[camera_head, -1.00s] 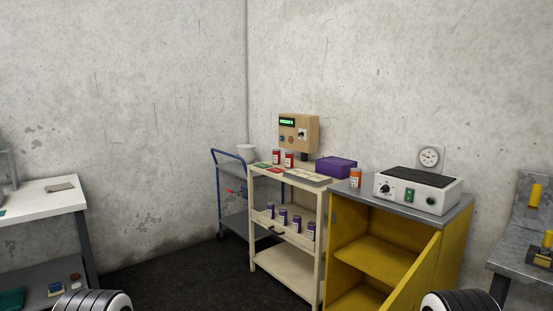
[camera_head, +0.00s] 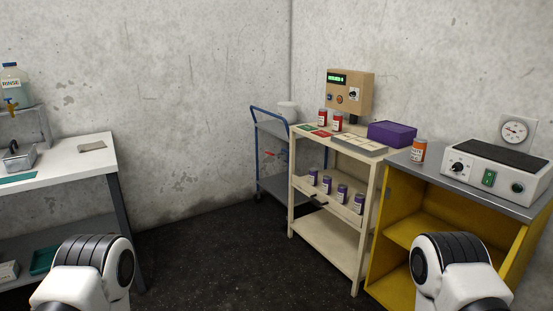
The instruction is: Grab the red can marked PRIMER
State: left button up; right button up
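Two red cans with pale labels, the left red can (camera_head: 322,118) and the right red can (camera_head: 337,122), stand upright side by side at the back of the cream cart's (camera_head: 357,157) top. Their lettering is too small to read, so I cannot tell which one is marked PRIMER. An orange can (camera_head: 418,151) with a pale label stands on the yellow cabinet to the right. Parts of my two arms show at the bottom left and bottom right, well short of the cart. Neither gripper is in view.
Several purple cans (camera_head: 342,192) stand on the cart's middle shelf. A purple box (camera_head: 391,134) and a tan control box (camera_head: 349,92) are by the cart top. The yellow cabinet (camera_head: 412,228) stands right, a white table (camera_head: 75,163) left. Dark floor (camera_head: 225,245) between is clear.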

aim_at(323, 113)
jog(key=i+j, duration=0.1)
jog(key=i, duration=0.9)
jog(key=i+j, duration=0.15)
jog(key=i, duration=0.9)
jog(key=l+z, duration=0.05)
